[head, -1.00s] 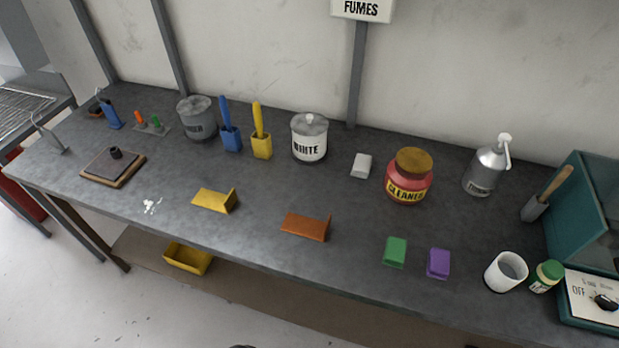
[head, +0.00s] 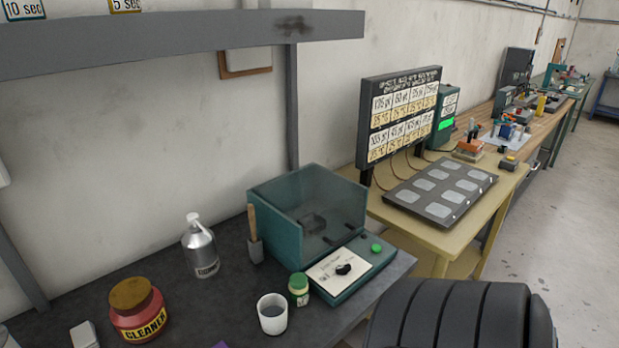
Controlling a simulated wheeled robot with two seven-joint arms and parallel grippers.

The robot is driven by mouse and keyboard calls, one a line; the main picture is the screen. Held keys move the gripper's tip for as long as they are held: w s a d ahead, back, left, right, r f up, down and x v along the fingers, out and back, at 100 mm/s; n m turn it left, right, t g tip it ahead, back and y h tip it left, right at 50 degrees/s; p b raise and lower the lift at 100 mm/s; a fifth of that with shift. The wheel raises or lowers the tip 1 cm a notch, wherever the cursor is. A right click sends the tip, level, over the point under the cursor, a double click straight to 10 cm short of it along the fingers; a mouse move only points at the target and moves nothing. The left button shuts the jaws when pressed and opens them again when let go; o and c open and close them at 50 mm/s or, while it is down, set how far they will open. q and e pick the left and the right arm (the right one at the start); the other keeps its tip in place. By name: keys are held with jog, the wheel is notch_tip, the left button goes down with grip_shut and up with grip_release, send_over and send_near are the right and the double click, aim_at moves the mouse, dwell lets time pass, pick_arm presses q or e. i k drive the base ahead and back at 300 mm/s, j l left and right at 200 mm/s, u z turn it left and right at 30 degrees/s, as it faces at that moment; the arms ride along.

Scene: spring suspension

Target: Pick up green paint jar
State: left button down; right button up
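A small jar with a green lid and a pale label (head: 299,289) stands upright on the dark workbench (head: 228,318) in the head view. It is the only jar with green on it that I see, and I cannot read its label. It stands just right of a white cup (head: 272,314) and close to the front left of a teal machine (head: 305,226). Neither of my grippers is in view, and nothing is seen holding the jar.
A red cleaner jar (head: 138,310), a metal spray bottle (head: 200,247) and a wooden-handled brush (head: 254,236) stand on the bench. A control panel with a dial (head: 341,271) lies right of the jar. A dark ribbed shape fills the bottom right. A yellow table (head: 425,236) adjoins.

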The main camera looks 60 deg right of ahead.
aim_at(298, 285)
jog(key=z, duration=1.65)
